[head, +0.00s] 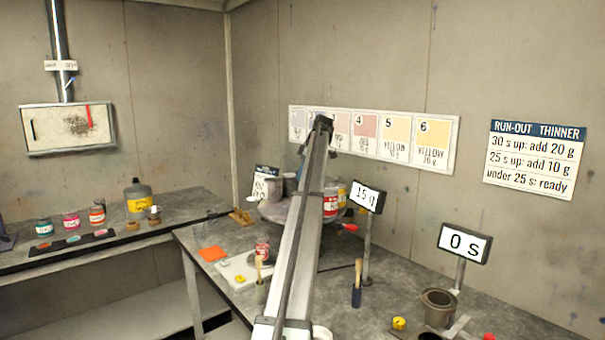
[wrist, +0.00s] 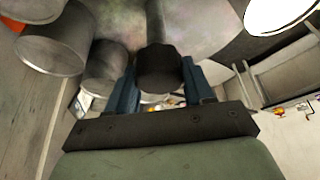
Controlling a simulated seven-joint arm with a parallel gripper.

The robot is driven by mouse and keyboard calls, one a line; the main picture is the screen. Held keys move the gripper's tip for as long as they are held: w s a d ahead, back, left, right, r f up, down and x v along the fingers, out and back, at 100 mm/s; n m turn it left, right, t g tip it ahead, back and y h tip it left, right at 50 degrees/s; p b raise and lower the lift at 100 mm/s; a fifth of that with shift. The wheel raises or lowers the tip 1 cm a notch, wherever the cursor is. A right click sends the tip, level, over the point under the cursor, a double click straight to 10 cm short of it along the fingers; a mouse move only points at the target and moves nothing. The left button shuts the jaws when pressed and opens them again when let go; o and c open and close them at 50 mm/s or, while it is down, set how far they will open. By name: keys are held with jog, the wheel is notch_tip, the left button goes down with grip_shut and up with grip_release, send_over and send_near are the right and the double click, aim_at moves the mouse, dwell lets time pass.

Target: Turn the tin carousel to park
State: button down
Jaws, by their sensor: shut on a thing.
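The tin carousel (head: 272,212) is a round grey turntable on the bench, partly hidden behind my arm in the head view. Its plate (wrist: 205,25) fills the upper part of the wrist view. Plain grey tins (head: 273,189) stand on its left side, and a red-labelled tin (head: 330,204) and a yellow one stand on its right. My gripper (wrist: 160,90) is shut on a dark faceted knob (wrist: 158,68) on a post, with one blue finger on each side. The gripper is hidden in the head view. No park mark can be made out.
A red-ended piece (head: 349,227) sticks out right of the carousel. A "15 g" display (head: 367,199) and a "0 S" display (head: 465,243) stand to the right. Brushes, a white board (head: 240,270) and a grey cup (head: 437,307) occupy the bench. Sample cards (head: 398,137) hang behind.

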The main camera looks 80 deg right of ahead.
jog(key=shift+w+r+n, duration=0.1)
jog(key=shift+w+n, duration=0.05)
jog(key=shift+n, duration=0.25)
jog(key=c, duration=0.7)
grip_release()
jog(key=shift+o, duration=1.3)
jog(key=v, duration=0.7)
jog(key=shift+r, duration=0.2)
jog(key=shift+d, duration=0.1)
